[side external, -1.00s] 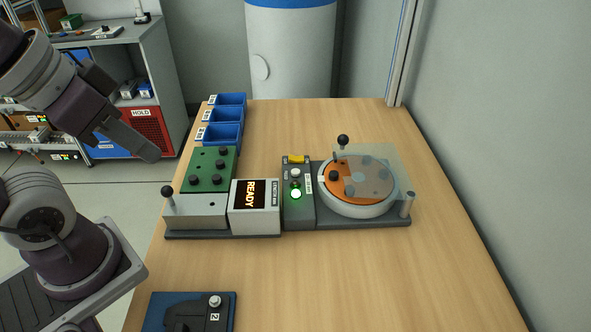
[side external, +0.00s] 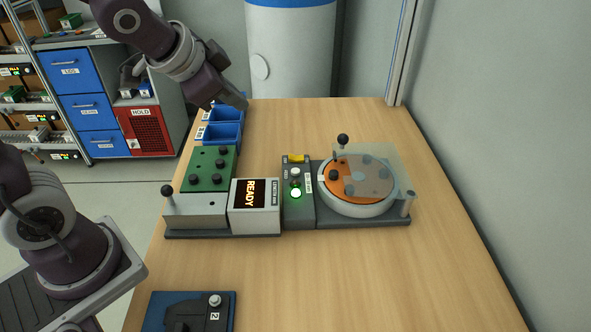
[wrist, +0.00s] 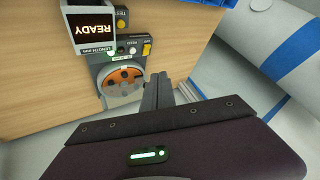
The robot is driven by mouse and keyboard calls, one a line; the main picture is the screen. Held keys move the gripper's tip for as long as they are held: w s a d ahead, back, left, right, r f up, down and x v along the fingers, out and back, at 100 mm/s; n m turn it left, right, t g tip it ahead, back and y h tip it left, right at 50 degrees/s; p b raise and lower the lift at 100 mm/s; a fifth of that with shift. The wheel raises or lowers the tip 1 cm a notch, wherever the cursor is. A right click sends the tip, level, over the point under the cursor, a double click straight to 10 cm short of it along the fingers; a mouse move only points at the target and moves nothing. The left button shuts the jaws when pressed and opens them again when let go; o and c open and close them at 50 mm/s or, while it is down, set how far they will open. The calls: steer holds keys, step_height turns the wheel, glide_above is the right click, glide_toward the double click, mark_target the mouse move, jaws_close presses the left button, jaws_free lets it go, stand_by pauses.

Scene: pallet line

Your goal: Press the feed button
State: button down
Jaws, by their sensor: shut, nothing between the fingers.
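The feed button is a small pale button (side external: 295,172) on the grey control box (side external: 299,208) in the middle of the table. It also shows in the wrist view (wrist: 131,50), between a lit green lamp (wrist: 111,52) and a yellow switch (wrist: 147,50). My gripper (side external: 241,102) is shut and empty. It is raised over the blue bins at the table's back left, well apart from the button. In the wrist view its closed fingers (wrist: 160,77) point toward the turntable side of the station.
A display box reading READY (side external: 254,207) stands left of the control box. A round feeder with an orange disc (side external: 338,184) and an upright black-knobbed lever (side external: 343,141) stands right. A green block (side external: 209,170) and blue bins (side external: 222,132) lie left. The front right table is clear.

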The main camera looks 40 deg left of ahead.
steer(key=w+d+f+m, duration=0.1)
steer(key=w+f+m, duration=0.2)
steer(key=w+f, duration=0.3)
steer(key=m+t+h, duration=0.1)
steer(key=m+h, duration=0.2)
glide_above(292, 172)
step_height(292, 172, down, 3)
steer(key=shift+f, duration=0.1)
steer(key=shift+f, duration=0.1)
steer(key=shift+f, duration=4.3)
steer(key=shift+f, duration=0.1)
steer(key=shift+f, duration=0.3)
